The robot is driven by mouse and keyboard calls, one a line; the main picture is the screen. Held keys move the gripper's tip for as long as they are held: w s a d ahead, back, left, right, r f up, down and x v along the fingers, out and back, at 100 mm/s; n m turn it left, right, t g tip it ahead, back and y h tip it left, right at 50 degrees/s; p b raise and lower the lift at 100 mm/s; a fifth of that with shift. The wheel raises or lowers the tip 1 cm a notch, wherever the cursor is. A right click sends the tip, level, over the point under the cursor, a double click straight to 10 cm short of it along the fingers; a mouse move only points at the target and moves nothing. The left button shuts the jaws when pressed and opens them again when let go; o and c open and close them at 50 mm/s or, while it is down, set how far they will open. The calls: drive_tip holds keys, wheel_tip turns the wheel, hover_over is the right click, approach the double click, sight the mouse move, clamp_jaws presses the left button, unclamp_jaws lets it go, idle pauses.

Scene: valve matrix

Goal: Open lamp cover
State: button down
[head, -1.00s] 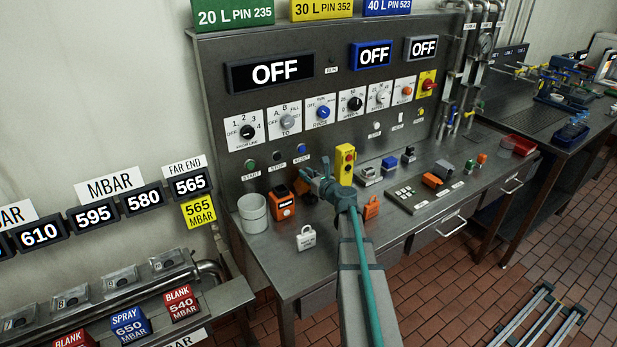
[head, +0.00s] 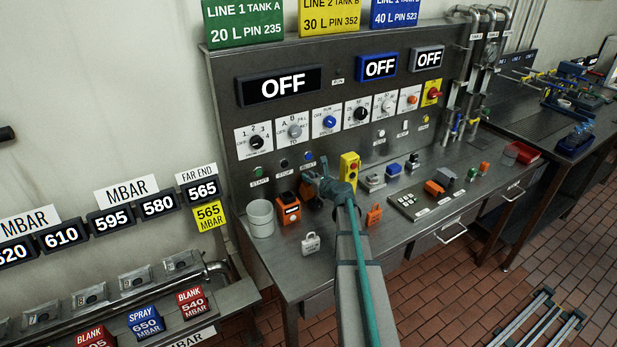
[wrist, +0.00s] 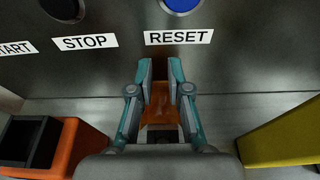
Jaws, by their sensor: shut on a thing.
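My gripper (head: 310,184) is over the bench, between an orange box (head: 287,208) and a yellow two-button box (head: 349,170). In the wrist view its two teal fingers (wrist: 160,88) are closed in on a small amber, see-through piece (wrist: 160,108), which looks like the lamp cover. A darker part shows just below that piece. The fingers point at the back panel, below the RESET label (wrist: 179,37). I cannot tell how far the cover is open.
In the wrist view the orange box (wrist: 72,147) is close at left and the yellow box (wrist: 285,135) close at right. A white padlock (head: 311,243) and a grey cup (head: 261,218) stand left of my arm. An orange padlock (head: 374,215) is at right.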

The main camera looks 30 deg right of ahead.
drive_tip(key=shift+d+r, duration=0.1)
drive_tip(key=shift+r, duration=0.1)
drive_tip(key=c, duration=1.1)
unclamp_jaws()
drive_tip(key=shift+f, duration=0.1)
drive_tip(key=shift+s, duration=0.2)
drive_tip(key=v, duration=1.1)
drive_tip(key=shift+s, duration=0.35)
